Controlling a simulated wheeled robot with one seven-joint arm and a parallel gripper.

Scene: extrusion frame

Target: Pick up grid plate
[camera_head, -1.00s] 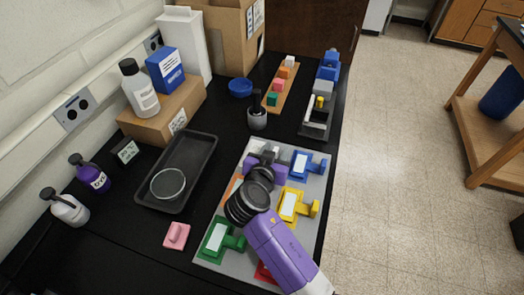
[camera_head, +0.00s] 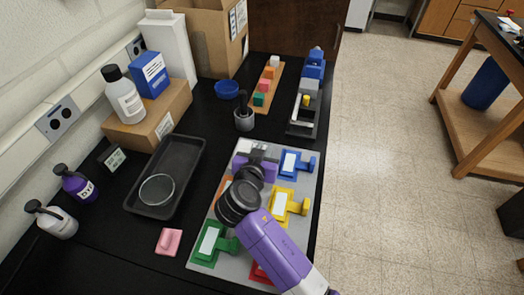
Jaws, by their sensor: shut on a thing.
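My gripper (camera_head: 257,160) is over the far left part of a grey board (camera_head: 219,179), pointing away from the camera. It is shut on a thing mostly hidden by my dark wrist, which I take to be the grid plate. Pale grey and white parts and purple pieces show around the fingertips. I cannot tell which of these is the plate, or whether it is clear of the board.
The board also carries blue (camera_head: 298,164), yellow (camera_head: 288,205), green (camera_head: 211,242) and partly hidden red and orange fixtures. A black tray (camera_head: 190,160) with a round dish (camera_head: 157,189) lies left. A mortar (camera_head: 243,121) stands behind. A pink block (camera_head: 169,241) lies front left.

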